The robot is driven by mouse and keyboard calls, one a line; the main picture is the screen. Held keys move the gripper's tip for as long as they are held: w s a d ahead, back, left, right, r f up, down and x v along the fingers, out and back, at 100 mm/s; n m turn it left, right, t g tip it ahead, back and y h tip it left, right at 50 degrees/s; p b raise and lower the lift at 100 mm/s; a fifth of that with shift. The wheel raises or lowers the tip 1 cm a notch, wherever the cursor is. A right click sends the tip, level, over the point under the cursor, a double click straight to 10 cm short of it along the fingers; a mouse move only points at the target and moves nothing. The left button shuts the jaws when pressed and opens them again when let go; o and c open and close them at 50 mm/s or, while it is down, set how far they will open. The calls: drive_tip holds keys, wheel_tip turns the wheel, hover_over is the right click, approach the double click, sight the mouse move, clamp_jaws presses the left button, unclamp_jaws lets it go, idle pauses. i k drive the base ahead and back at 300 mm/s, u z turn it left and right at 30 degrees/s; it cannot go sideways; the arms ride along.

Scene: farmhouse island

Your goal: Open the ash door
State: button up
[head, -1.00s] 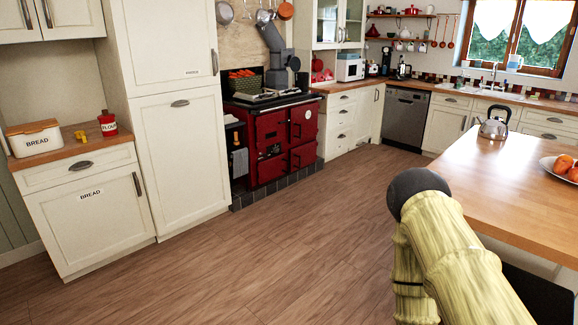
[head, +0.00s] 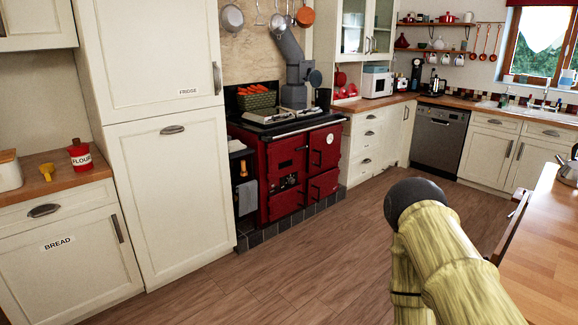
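The red range cooker (head: 290,165) stands against the far wall on a dark tiled plinth, ahead and left of centre. Its front has several red doors, all looking shut. The lower left door (head: 286,204) sits below a small dark grille or control area; the lower right door (head: 323,186) has a dark handle. No label shows which one is the ash door. My arm, a pale yellow link with a dark rounded end, fills the lower right, well apart from the cooker. My gripper is not in view.
A wooden-topped island (head: 545,245) is close on the right. A tall fridge cabinet (head: 172,200) stands left of the cooker, drawers (head: 366,145) to its right. A basket of carrots (head: 257,100) is on the cooker top. The wooden floor (head: 300,265) before the cooker is clear.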

sight(280, 204)
drive_tip(key=u, duration=0.1)
drive_tip(key=i, duration=3.85)
